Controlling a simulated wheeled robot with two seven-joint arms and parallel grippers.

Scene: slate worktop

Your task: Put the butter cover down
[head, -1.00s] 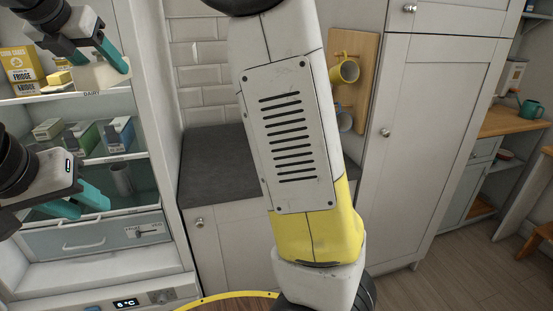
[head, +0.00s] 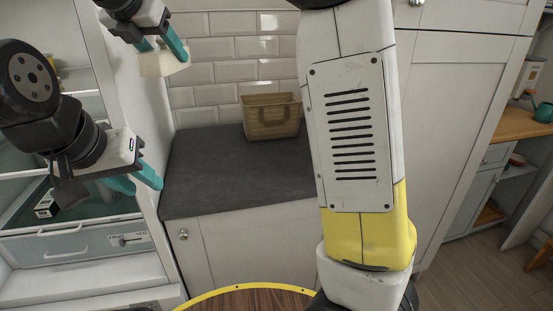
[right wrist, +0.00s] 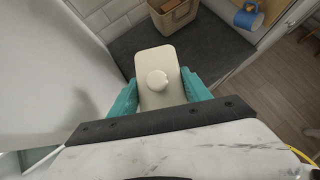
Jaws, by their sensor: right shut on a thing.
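The butter cover (head: 164,64) is a cream, box-shaped lid. My right gripper (head: 162,50), the upper one in the head view, is shut on it and holds it in the air near the fridge's right edge. In the right wrist view the cover (right wrist: 155,62) shows its round knob towards the camera, between the teal fingers (right wrist: 160,95). The slate worktop (head: 210,170) lies below and to the right of the cover. My left gripper (head: 136,181) is lower, in front of the fridge, its teal fingers apart and empty.
A wicker basket (head: 270,120) stands at the back of the worktop. The worktop's front and left are clear. The fridge (head: 135,230) stands open at the left. A blue mug (right wrist: 248,17) hangs at the right in the right wrist view.

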